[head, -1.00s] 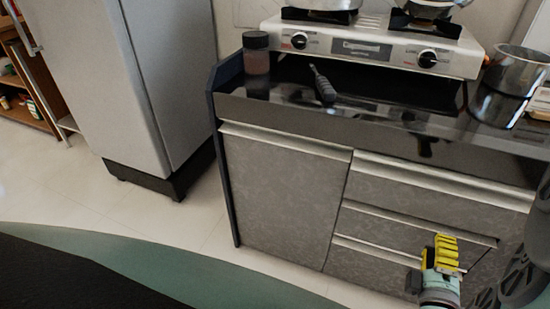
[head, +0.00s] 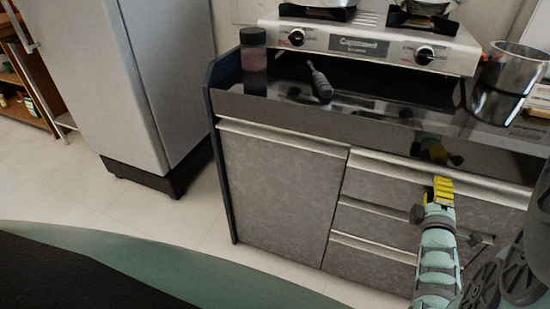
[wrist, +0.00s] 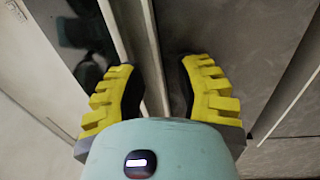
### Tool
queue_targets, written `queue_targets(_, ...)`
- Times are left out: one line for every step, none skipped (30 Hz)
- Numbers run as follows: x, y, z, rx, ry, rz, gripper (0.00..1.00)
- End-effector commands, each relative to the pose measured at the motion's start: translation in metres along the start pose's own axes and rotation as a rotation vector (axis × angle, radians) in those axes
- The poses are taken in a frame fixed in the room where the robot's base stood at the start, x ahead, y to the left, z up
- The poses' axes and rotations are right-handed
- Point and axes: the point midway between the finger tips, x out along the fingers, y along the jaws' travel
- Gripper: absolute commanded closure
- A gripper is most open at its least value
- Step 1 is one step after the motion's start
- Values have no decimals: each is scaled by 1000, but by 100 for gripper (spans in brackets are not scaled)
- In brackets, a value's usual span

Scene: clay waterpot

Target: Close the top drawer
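The top drawer (head: 390,177) is the upper of several grey drawers at the right of the cabinet, with a pale strip along its upper edge. From the head view I cannot tell how far it stands out. My gripper (head: 441,184) is in front of it, close to the strip, and hides part of its front. In the wrist view, the yellow fingers of my gripper (wrist: 158,85) are apart, with pale strips (wrist: 150,50) running between them. I see nothing clamped, and contact is unclear.
The lower drawers (head: 375,222) are below, and a cabinet door (head: 275,190) is left of them. The dark counter (head: 380,108) above holds a stove (head: 370,42), a jar (head: 254,60), a dark-handled tool (head: 320,82) and a metal pot (head: 507,80). The floor (head: 110,205) at left is clear.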

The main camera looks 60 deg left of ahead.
Motion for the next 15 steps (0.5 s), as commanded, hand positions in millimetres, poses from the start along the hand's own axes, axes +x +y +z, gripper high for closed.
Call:
queue_targets(4,0,-2,1,4,0,67)
queue_targets(5,0,-2,1,4,0,67)
queue_targets(7,0,-2,1,5,1,67)
queue_targets(8,1,-2,0,5,1,67)
queue_targets(8,1,-2,0,5,1,67)
queue_targets(9,1,-2,0,5,1,67)
queue_targets(9,1,-2,0,5,2,67)
queue_targets(9,1,-2,0,5,1,67)
queue_targets(9,1,-2,0,5,1,67)
queue_targets(9,1,-2,0,4,1,67)
queue_targets(9,1,-2,0,4,1,67)
queue_targets(9,1,-2,0,4,1,67)
queue_targets(9,1,-2,0,4,1,67)
queue_targets(9,1,-2,0,4,1,63)
queue_targets(9,1,-2,0,4,1,67)
